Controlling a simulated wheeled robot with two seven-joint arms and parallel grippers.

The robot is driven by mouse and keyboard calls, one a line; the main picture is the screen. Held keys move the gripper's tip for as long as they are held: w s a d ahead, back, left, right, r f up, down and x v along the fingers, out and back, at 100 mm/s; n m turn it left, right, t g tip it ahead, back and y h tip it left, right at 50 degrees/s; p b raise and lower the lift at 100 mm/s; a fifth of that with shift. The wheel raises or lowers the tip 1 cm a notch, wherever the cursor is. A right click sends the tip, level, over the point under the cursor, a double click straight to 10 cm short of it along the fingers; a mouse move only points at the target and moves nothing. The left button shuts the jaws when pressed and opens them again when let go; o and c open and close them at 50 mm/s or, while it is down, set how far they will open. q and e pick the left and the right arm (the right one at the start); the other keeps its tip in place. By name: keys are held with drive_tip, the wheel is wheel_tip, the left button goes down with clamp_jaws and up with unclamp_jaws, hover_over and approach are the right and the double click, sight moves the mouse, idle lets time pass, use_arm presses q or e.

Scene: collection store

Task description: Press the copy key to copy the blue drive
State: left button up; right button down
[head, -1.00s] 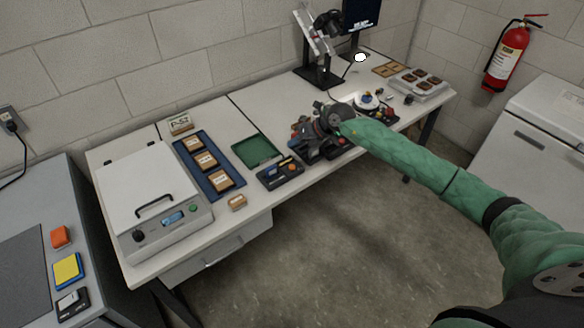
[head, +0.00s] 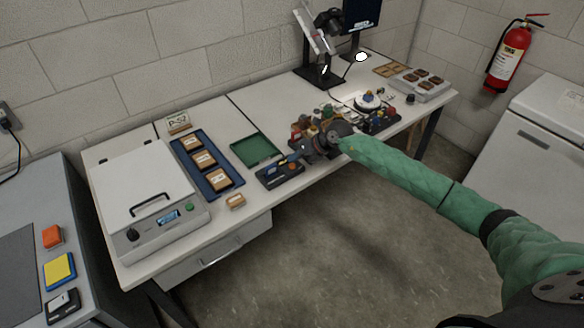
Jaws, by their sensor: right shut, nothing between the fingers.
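A small black device (head: 281,177) lies near the front edge of the white table, left of my right gripper. A small blue piece (head: 271,171) shows on its top. I take this to be the blue drive in its dock, but it is too small to be sure. My right gripper (head: 296,156) is shut and empty, its tips just over the back right part of the device. I cannot tell whether they touch it. The copy key cannot be made out; the gripper may cover it. My left gripper is not in view.
Behind the device lies a green tray (head: 255,149). A blue tray (head: 207,166) with wooden blocks and a white lidded machine (head: 150,200) stand to the left. A small wooden block (head: 235,201) lies at the table's front edge. Several small items clutter the table behind my gripper.

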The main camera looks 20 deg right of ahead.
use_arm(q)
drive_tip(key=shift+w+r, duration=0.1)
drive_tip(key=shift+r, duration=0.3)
use_arm(e)
drive_tip(key=shift+f, duration=0.2)
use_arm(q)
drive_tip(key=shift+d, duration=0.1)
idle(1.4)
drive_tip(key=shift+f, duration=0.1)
use_arm(e)
drive_tip(key=shift+f, duration=0.1)
use_arm(q)
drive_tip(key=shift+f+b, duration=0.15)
drive_tip(key=shift+b, duration=0.15)
use_arm(e)
drive_tip(key=shift+f, duration=0.3)
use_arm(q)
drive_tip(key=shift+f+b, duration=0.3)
use_arm(e)
drive_tip(key=shift+f, duration=0.5)
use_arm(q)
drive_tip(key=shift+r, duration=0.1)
use_arm(e)
drive_tip(key=shift+r, duration=0.2)
use_arm(q)
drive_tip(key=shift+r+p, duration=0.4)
drive_tip(key=shift+p, duration=0.1)
use_arm(e)
drive_tip(key=shift+r, duration=0.75)
drive_tip(key=shift+r, duration=0.1)
